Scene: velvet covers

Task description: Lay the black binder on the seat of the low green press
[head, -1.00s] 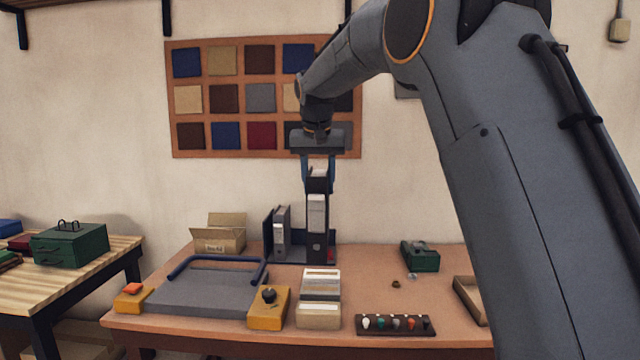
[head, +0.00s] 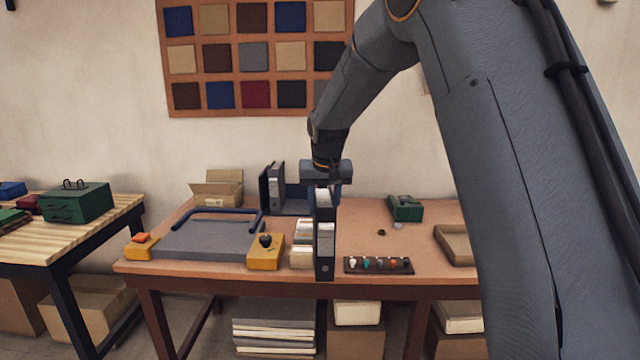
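The black binder (head: 325,250) is upright, with its spine and pale label facing me, in front of the middle of the brown table. My gripper (head: 324,190) is shut on its top; the fingertips are partly hidden. The binder's lower end overlaps the table's front edge in the picture, and I cannot tell its exact height. A small, low green device (head: 405,208) with a darker top stands at the table's back right and looks like the press. Its seat is too small to make out.
A blue rack (head: 293,205) at the back holds another dark binder (head: 276,186). A grey board with a blue bar (head: 205,240), pale card boxes (head: 302,258), a strip of coloured knobs (head: 379,265) and an open tray (head: 455,246) surround it. A green drawer box (head: 75,204) stands on the left table.

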